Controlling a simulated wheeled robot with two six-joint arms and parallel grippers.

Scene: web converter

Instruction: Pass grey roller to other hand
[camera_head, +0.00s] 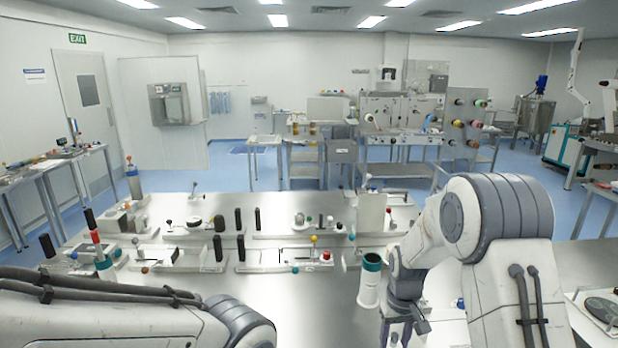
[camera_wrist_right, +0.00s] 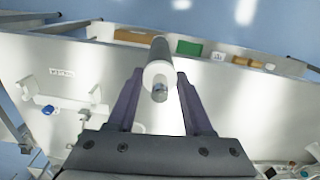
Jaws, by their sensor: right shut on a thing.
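The grey roller (camera_wrist_right: 160,55) shows in the right wrist view as a dark grey cylinder with a white collar and a metal stub at its near end. My right gripper (camera_wrist_right: 158,80) is shut on it, one purple finger on each side near the white end. The grey body points away from the camera. In the head view my right gripper (camera_head: 404,328) is low, right of centre, partly cut off by the bottom edge, and I cannot make out the roller there. My left arm crosses the bottom left of the head view; its gripper is not in view.
A white cylinder with a teal rim (camera_head: 370,282) stands left of my right gripper. The bare tabletop in front is clear.

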